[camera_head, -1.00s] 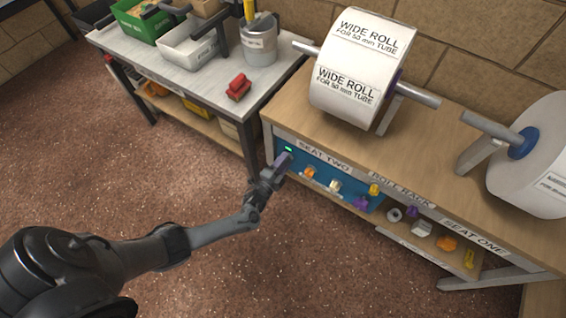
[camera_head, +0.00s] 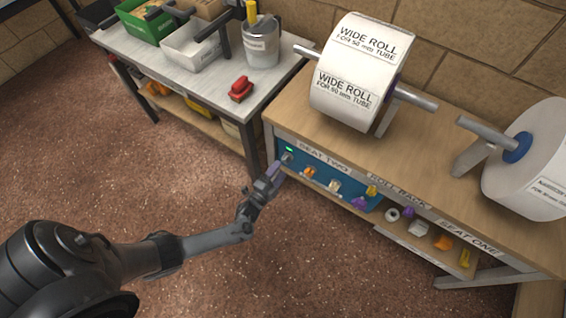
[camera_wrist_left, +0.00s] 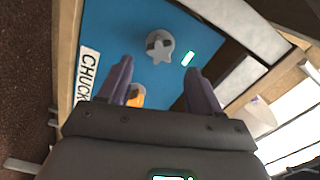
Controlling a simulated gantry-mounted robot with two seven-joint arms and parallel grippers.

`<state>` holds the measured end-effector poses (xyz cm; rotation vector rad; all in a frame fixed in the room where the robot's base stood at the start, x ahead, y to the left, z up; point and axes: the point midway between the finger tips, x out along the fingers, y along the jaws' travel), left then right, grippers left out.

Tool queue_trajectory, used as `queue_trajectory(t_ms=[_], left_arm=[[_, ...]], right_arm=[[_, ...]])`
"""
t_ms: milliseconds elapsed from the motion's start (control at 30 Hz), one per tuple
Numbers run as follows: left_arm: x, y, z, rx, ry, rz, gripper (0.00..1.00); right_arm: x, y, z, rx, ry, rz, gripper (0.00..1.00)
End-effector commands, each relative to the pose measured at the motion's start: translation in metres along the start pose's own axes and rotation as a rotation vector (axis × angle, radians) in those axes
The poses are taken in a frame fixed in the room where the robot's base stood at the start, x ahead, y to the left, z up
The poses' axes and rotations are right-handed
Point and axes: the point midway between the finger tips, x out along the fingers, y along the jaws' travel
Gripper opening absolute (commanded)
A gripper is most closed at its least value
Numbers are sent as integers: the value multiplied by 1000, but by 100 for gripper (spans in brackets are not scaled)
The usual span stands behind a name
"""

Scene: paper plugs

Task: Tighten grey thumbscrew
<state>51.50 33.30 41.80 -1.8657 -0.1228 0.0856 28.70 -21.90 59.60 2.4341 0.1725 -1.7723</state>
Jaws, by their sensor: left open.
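The grey thumbscrew (camera_wrist_left: 158,45) sits on a blue panel (camera_wrist_left: 105,25) in the left wrist view, with a pale star shape on its face. It also shows as a small grey knob (camera_head: 287,158) at the panel's left end in the head view, beside a green light. My left gripper (camera_wrist_left: 160,68) is open and empty. Its two purple-grey fingers point at the panel, and the thumbscrew shows just beyond and between the fingertips, apart from them. In the head view the left gripper (camera_head: 276,171) is just in front of the panel. My right gripper is not in view.
A "CHUCK" label (camera_wrist_left: 88,72) is beside the panel. The wooden bench (camera_head: 290,110) overhangs the panel and carries a wide paper roll (camera_head: 358,75). The floor in front is clear.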

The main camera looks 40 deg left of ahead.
Motion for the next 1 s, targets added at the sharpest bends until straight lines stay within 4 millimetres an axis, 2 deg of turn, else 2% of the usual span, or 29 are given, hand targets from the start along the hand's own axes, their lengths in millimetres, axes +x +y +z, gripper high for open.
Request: queue_trajectory(t_ms=[100, 333, 833, 1000], left_arm=[[-21, -3, -1, -1, -1, 1, 64], [-46, -2, -1, -1, 0, -2, 64], [-52, -1, -1, -11, 1, -4, 64], [-51, 2, -3, -166, 2, 9, 64]], right_arm=[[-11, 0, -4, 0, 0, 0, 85], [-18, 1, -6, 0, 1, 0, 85], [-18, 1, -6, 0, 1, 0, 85], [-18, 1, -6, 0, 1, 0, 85]])
